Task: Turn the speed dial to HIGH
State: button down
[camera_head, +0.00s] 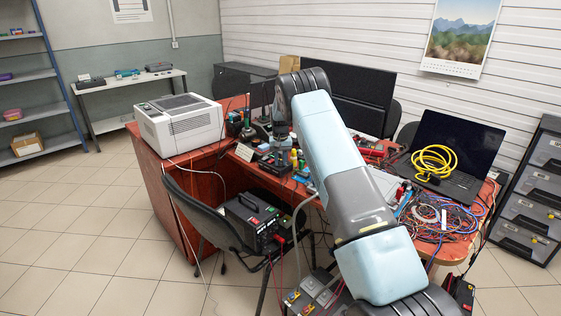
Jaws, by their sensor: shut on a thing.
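My arm reaches from the lower right over the wooden desk (207,178) and bends down at its far end. My gripper (282,138) is small in the view, low over the cluttered middle of the desk and partly hidden by my own arm. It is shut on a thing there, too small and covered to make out. I cannot pick out the speed dial or any HIGH mark; the dial may be among the small equipment (272,162) at the gripper or behind my arm.
A white machine (182,124) stands on the desk's left end. A black chair (197,205) and a black box with coloured buttons (250,218) are in front. A laptop (457,150) with a yellow cable coil (433,162) and tangled wires (440,217) lie right. Floor at left is clear.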

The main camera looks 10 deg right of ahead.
jog(key=shift+w+r+m, duration=0.1)
jog(key=shift+m, duration=1.2)
jog(key=c, duration=0.9)
grip_release()
notch_tip(320, 180, up, 14)
jog(key=shift+f, duration=0.2)
